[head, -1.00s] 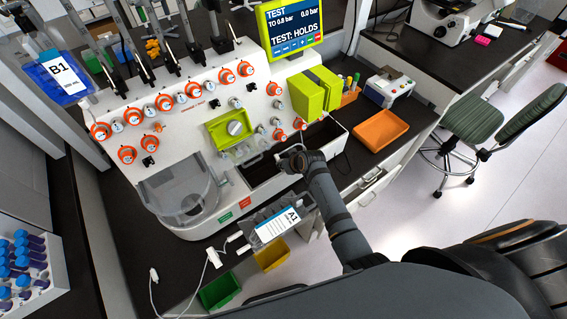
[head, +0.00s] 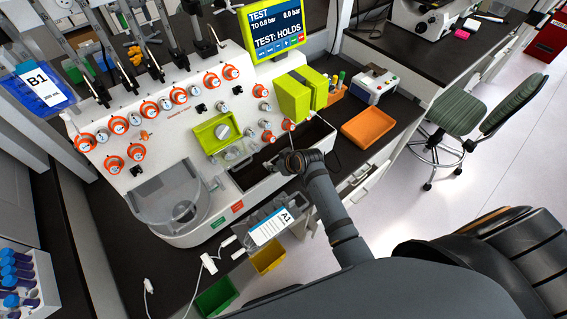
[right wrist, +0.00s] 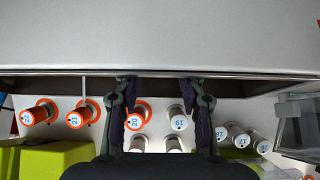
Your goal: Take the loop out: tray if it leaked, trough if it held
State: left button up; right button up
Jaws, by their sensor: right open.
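The display (head: 275,30) reads "TEST: HOLDS" and 0.0 bar. My right gripper (head: 284,162) is over the dark-lined white trough (head: 237,187) at the machine's front right. In the right wrist view its fingers (right wrist: 163,88) are apart with nothing between them, below a pale panel edge and near valves marked 19 and 20. A clear piece, perhaps the loop (head: 236,152), sits below the lime pump block (head: 216,132), left of the gripper; its outline is hard to make out. The orange tray (head: 368,128) lies empty on the bench to the right. My left gripper is not in view.
Orange-ringed valves (head: 180,95) line the machine face. A lime clamp block (head: 293,97) stands behind the gripper. A bag labelled A1 (head: 270,227) hangs at the front, above yellow (head: 267,258) and green (head: 217,297) bins.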

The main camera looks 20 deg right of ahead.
jog(key=v, duration=0.8)
dwell(0.4)
jog(key=s+d+r+m+g+h, duration=0.1)
jog(key=s+d+g+h, duration=0.15)
jog(key=s, duration=0.65)
jog(key=s+d+r+m+g+h, duration=0.15)
jog(key=s+d, duration=0.25)
jog(key=s, duration=0.5)
jog(key=s+d+f+g+b, duration=0.1)
jog(key=s+d+f, duration=0.1)
jog(key=f, duration=1.3)
jog(key=s+d+f+b, duration=0.1)
jog(key=f+b, duration=0.1)
jog(key=f, duration=1.3)
jog(key=s+d+f+m+g+b, duration=0.1)
jog(key=s+f, duration=1.7)
jog(key=shift+s+d+y+b, duration=0.15)
jog(key=shift+s+y+b, duration=0.15)
jog(key=shift+b, duration=0.05)
